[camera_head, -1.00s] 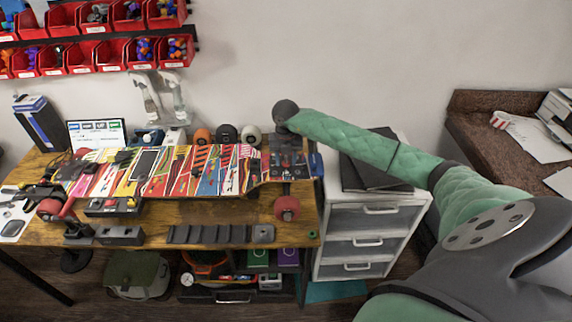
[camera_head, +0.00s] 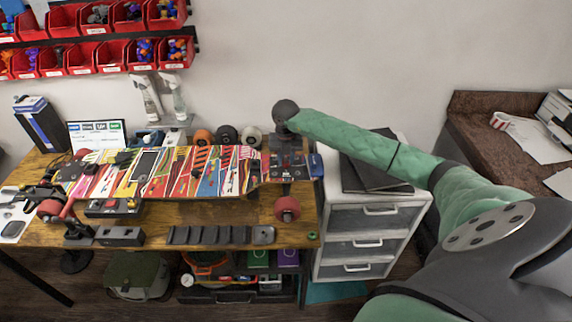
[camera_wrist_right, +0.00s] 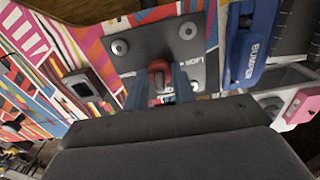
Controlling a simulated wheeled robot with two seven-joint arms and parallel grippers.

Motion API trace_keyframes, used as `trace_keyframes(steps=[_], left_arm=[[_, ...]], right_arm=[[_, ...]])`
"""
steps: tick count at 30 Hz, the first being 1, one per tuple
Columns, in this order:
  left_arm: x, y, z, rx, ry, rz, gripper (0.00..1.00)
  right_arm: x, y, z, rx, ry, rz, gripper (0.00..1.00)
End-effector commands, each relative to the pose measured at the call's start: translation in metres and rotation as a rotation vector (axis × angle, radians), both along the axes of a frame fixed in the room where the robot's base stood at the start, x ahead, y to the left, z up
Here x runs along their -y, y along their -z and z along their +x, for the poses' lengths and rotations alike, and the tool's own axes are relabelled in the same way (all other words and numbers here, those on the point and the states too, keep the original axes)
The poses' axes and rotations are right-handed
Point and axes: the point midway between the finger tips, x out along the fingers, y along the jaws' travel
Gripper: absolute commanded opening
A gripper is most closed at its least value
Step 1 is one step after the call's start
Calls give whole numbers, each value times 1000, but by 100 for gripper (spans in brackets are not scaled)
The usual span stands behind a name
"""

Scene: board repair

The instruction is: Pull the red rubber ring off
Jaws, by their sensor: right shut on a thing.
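A skateboard deck (camera_head: 200,172) with a colourful pattern lies upside down along the bench, with a dark plate at its right end. In the right wrist view that plate (camera_wrist_right: 125,70) shows bolts, and a small red ring (camera_wrist_right: 159,72) sits between the blue fingers of my right gripper (camera_wrist_right: 159,85). The gripper is shut on the red ring, over the plate. In the head view my right arm reaches in from the right, and its gripper (camera_head: 287,160) is over the deck's right end; the ring is too small to make out there. My left gripper is not in view.
A red wheel (camera_head: 287,208) is below the deck's right end. A blue bumper box (camera_wrist_right: 250,40) lies beside the plate. Several wheels (camera_head: 226,135) stand behind the deck. A white drawer cabinet (camera_head: 370,215) stands right of the bench.

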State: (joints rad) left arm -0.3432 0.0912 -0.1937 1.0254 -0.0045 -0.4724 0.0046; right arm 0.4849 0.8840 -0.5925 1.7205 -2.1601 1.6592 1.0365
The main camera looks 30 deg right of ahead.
Motion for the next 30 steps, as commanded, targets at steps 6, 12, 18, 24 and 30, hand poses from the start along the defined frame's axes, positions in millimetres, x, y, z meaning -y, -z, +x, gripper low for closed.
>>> trace_keyframes(steps=[6, 12, 18, 24, 30], left_arm=[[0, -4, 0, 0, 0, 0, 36], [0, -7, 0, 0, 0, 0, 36], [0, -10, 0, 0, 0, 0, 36], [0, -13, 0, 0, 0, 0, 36], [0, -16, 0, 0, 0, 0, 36]], right_arm=[[0, -10, 0, 0, 0, 0, 9], [0, -18, 0, 0, 0, 0, 9], [0, -26, 0, 1, 0, -1, 9], [0, -34, 0, 1, 0, -1, 9], [0, -42, 0, 1, -1, -1, 9]])
